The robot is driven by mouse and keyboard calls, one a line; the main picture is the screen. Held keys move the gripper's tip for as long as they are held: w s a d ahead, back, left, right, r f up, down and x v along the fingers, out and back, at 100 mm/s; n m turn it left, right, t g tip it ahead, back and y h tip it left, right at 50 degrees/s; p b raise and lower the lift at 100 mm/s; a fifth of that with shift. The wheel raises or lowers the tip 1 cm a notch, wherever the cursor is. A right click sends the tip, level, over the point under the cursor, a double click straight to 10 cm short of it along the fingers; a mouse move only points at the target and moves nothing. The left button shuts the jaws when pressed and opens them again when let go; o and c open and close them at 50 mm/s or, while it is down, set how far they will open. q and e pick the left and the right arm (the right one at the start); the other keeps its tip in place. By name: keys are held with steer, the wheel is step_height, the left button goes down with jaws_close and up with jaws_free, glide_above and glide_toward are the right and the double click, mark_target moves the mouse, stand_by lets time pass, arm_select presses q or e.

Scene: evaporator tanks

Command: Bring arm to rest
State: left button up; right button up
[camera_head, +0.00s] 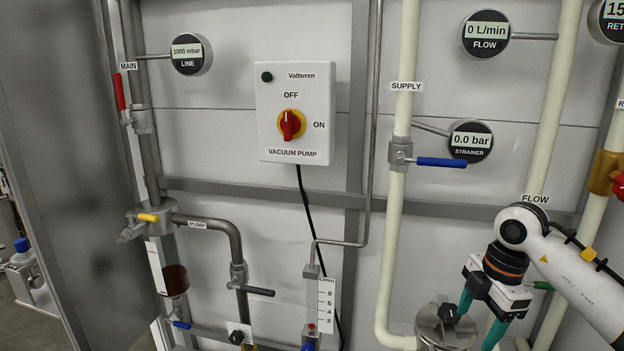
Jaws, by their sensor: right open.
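My right arm comes in from the lower right in the head view. Its right gripper (478,318) points down, with teal fingers spread apart and nothing seen between them. It is in front of the lower part of the panel, near a round metal strainer housing (433,326) that it partly overlaps. A green handle (542,286) shows just behind the gripper. My left gripper is not in the picture.
The cream supply pipe (387,250) with a blue-handled valve (440,162) stands left of the arm. The vacuum pump switch box (318,100) has its red knob upright at OFF. A grey cabinet door (70,150) stands at the left.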

steer(key=s+a+f+n+y, duration=0.2)
steer(key=a+n+y, duration=0.45)
steer(key=a, duration=1.05)
steer(key=s+a+r+m+t+y, duration=0.25)
steer(key=a+r+t+y, duration=0.35)
steer(key=a+r+y, duration=0.45)
steer(key=w+d+f+m+t+h, duration=0.3)
steer(key=d+m+t+h, duration=0.4)
steer(key=d+m+t, duration=0.5)
steer(key=s+d+f+m+g+h, duration=0.1)
steer(key=s+d+f+m+h, duration=0.15)
steer(key=f+m+h, duration=0.35)
steer(key=s+d+f+m+g+h, duration=0.1)
steer(key=d+f+m+h, duration=0.35)
steer(key=f, duration=0.35)
steer(key=s+f+g, duration=0.6)
steer(key=s+f, duration=0.1)
steer(key=s, duration=0.3)
steer(key=s+f+g, duration=0.6)
steer(key=s+f, duration=0.2)
steer(key=s, duration=0.3)
step_height(320, 180, down, 27)
steer(key=s+n+g, duration=0.1)
steer(key=s+g, duration=0.1)
steer(key=s+d+f+g, duration=0.1)
steer(key=s+d+f, duration=0.2)
steer(key=s+f, duration=1.2)
steer(key=shift+s+f+h, duration=0.2)
steer(key=shift+s+h, duration=0.25)
steer(key=shift+s, duration=0.15)
